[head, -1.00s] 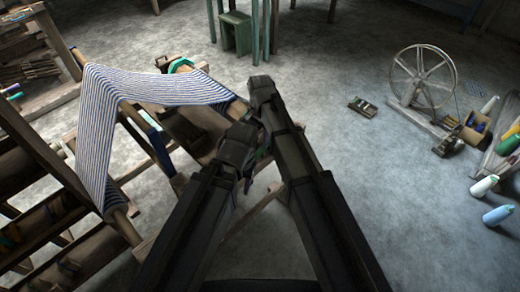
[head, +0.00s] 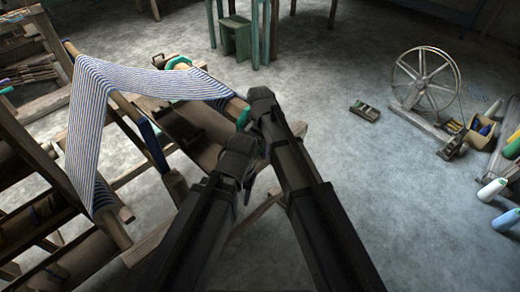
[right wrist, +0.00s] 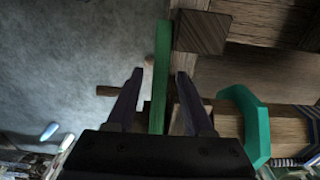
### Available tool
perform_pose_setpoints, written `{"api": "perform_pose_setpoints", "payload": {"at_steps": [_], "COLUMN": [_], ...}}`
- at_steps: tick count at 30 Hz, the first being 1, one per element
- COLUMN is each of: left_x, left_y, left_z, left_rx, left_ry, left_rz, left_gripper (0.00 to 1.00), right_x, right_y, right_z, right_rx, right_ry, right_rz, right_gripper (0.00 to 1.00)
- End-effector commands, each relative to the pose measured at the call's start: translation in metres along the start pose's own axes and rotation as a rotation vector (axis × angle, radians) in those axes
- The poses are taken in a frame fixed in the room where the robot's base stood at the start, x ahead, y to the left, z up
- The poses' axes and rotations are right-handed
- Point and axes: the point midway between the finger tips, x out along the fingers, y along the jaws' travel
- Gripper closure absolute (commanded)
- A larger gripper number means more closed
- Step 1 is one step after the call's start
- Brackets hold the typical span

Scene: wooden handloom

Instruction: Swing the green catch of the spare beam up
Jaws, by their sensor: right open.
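In the right wrist view a long, straight green bar (right wrist: 161,62), which looks like the green catch, stands upright in the picture beside the wooden beam. My right gripper (right wrist: 159,73) is open, one dark finger on each side of the bar. Bare gaps show between bar and fingers, so it is not gripped. In the head view my right arm hides its gripper and most of this spot. A teal piece (head: 243,117) shows beside that arm. My left arm reaches in beside it, but its gripper cannot be made out.
A curved teal piece (right wrist: 246,124) sits on the wood right of my fingers, and a dark wooden block (right wrist: 202,33) is close to the fingertips. Striped cloth (head: 97,140) spans the loom at left. A spinning wheel (head: 426,80) stands at right. Floor between is mostly clear.

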Motion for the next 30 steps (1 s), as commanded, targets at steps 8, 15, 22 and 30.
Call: {"api": "perform_pose_setpoints", "payload": {"at_steps": [8,15,22,30], "left_x": [-0.0003,-0.0003,-0.0003,-0.0003], "left_y": [0.0000,0.0000,0.0000,0.0000], "left_z": [0.0000,0.0000,0.0000,0.0000], "left_rx": [0.000,0.000,0.000,0.000], "left_ry": [0.000,0.000,0.000,0.000], "left_rz": [0.000,0.000,0.000,0.000], "left_gripper": [0.50,0.50,0.50,0.50], "right_x": [-0.0003,-0.0003,-0.0003,-0.0003], "right_y": [0.0000,0.0000,0.0000,0.0000], "right_z": [0.0000,0.0000,0.0000,0.0000], "right_rx": [0.000,0.000,0.000,0.000], "right_ry": [0.000,0.000,0.000,0.000], "right_rz": [0.000,0.000,0.000,0.000], "right_gripper": [0.71,0.98,1.00,1.00]}}
